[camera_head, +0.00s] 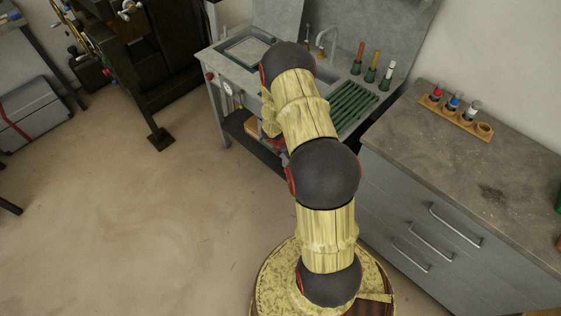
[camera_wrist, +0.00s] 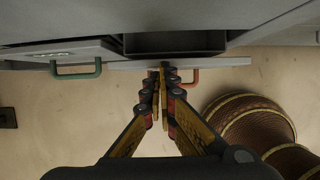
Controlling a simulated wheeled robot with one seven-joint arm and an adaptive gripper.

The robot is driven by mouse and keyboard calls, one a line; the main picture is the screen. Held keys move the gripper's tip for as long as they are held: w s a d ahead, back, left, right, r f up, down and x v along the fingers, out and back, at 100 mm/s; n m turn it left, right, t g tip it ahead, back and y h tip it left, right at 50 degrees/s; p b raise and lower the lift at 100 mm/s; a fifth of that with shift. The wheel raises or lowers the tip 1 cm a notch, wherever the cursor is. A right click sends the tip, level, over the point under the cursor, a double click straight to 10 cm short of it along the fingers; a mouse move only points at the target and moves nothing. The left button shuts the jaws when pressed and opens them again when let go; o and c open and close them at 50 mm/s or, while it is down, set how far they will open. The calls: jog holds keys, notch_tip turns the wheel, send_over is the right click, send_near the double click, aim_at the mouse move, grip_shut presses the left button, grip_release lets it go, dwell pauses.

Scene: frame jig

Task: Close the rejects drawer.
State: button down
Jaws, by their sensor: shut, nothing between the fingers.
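In the wrist view a drawer stands partly open, its dark inside (camera_wrist: 175,42) showing behind its grey front panel (camera_wrist: 225,62). A red-orange handle (camera_wrist: 194,76) is on that front; no readable label shows on it, and red suggests the rejects drawer. My gripper (camera_wrist: 163,72) is shut and empty, its fingertips at the front panel just left of the handle. I cannot tell whether they touch. In the head view my arm hides the gripper and most of the drawer area under the grey workbench (camera_head: 221,58).
A green handle (camera_wrist: 78,74) is on a drawer left of the open one. The grey cabinet (camera_head: 375,190) at right has shut drawers and carries a wooden rack (camera_head: 460,122). A dark machine (camera_head: 150,50) stands at upper left. The floor (camera_head: 150,220) at left is clear.

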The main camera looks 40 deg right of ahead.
jog(key=shift+d, duration=1.3)
